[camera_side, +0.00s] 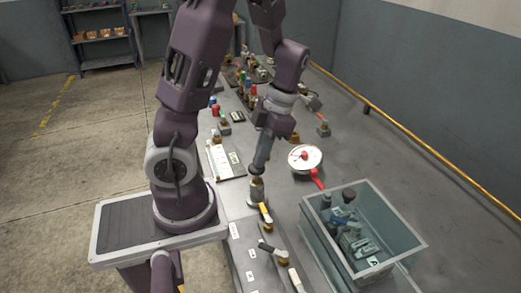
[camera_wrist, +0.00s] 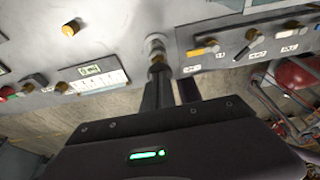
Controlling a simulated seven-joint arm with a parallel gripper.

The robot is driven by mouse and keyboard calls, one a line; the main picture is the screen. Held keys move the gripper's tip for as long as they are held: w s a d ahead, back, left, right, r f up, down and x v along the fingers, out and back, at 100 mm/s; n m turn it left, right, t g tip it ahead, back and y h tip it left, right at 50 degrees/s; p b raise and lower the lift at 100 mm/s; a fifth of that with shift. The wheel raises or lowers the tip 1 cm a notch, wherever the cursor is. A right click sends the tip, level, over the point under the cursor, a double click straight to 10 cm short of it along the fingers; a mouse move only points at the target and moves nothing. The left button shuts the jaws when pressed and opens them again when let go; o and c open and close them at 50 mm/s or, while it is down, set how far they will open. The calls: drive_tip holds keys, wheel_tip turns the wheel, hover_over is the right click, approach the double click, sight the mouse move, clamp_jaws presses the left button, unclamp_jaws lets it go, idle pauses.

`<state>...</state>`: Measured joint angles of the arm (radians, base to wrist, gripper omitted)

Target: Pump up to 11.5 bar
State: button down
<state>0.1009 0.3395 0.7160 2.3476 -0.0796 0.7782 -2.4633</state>
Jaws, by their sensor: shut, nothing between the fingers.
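My gripper (camera_side: 259,172) points down, shut and empty, just above an upright metal cylinder with a brass-coloured part (camera_side: 257,191), which may be the pump. In the wrist view, my gripper (camera_wrist: 164,78) has its fingertips close to a metal fitting with a brass part (camera_wrist: 155,50); I cannot tell whether they touch.
A yellow-tipped lever (camera_side: 265,213) and more labelled levers (camera_side: 270,249) line the front panel. A clear-walled bin (camera_side: 400,228) holding dark parts stands at right. A white panel (camera_side: 222,161) lies left of my gripper. Several coloured fittings crowd the bench's far end.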

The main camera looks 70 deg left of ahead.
drive_tip(key=shift+x, duration=1.2)
drive_tip(key=shift+w, duration=0.15)
drive_tip(key=s+v, duration=0.1)
drive_tip(key=v, duration=1.3)
drive_tip(key=shift+r, duration=0.3)
drive_tip(key=shift+w, duration=0.1)
